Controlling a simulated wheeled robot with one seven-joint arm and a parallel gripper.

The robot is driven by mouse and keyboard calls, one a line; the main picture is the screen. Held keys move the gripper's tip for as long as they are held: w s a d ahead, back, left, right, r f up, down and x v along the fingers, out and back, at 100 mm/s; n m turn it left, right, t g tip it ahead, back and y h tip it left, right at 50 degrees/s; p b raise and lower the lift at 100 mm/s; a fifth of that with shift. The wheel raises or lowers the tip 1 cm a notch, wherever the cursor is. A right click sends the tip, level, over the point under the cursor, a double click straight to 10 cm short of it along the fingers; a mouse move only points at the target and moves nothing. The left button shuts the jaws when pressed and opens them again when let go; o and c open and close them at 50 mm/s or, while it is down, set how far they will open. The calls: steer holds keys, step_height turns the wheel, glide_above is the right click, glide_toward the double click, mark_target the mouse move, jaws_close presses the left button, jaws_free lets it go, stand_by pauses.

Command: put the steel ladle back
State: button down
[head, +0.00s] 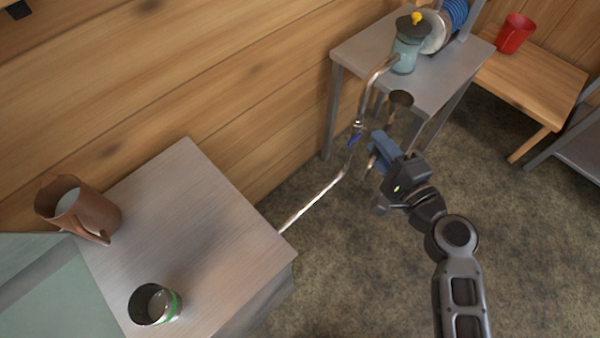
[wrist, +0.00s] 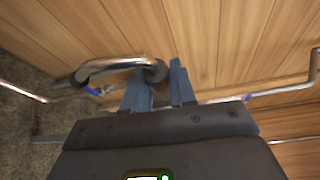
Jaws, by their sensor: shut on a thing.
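My gripper (head: 376,150) is shut on the steel ladle in the gap between the two tables. A dark round part that looks like the ladle's bowl (head: 401,98) shows just above the fingers, in front of the far table. In the wrist view my gripper (wrist: 162,82) has its blue fingers close together. A shiny curved metal piece, apparently part of the ladle (wrist: 108,66), reaches left from them. The fingers and palm hide most of the grip. I cannot make out the ladle's resting place.
A metal pipe (head: 315,198) with a blue-handled valve runs between the near steel table (head: 190,215) and the far one (head: 365,45). A brown jug (head: 85,210) and a green-banded cup (head: 155,305) stand near. A lidded jar (head: 405,55) and red mug (head: 514,34) stand far.

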steer(key=s+a+r+n+g+y, duration=0.1)
steer(key=s+a+n+g+y, duration=0.55)
steer(key=a, duration=0.85)
steer(key=s+a+r+n+g+y, duration=0.1)
steer(key=s+a+n+g+y, duration=0.2)
steer(key=s+a+n+g, duration=0.95)
steer(key=shift+w+a+f+m+t+b, duration=0.5)
steer(key=shift+f+m+b, duration=0.4)
steer(key=shift+f+b, duration=0.7)
steer(key=shift+w+a+f+m+t+b, duration=0.45)
steer(key=shift+f+m+b, duration=0.45)
steer(key=shift+f+b, duration=0.75)
steer(key=shift+w+a+f+m+t+b, duration=0.35)
steer(key=shift+a+f+m+b, duration=0.5)
steer(key=shift+f, duration=1.15)
steer(key=shift+d, duration=0.2)
steer(key=c, duration=0.8)
jaws_free()
steer(key=shift+c, duration=0.2)
steer(key=shift+w+d+b, duration=0.1)
steer(key=shift+b, duration=0.2)
steer(key=d, duration=0.5)
steer(key=d+b, duration=0.1)
steer(key=d, duration=0.1)
steer(key=shift+w+d+r, duration=0.2)
steer(key=shift+w+d, duration=0.1)
steer(key=shift+w, duration=0.05)
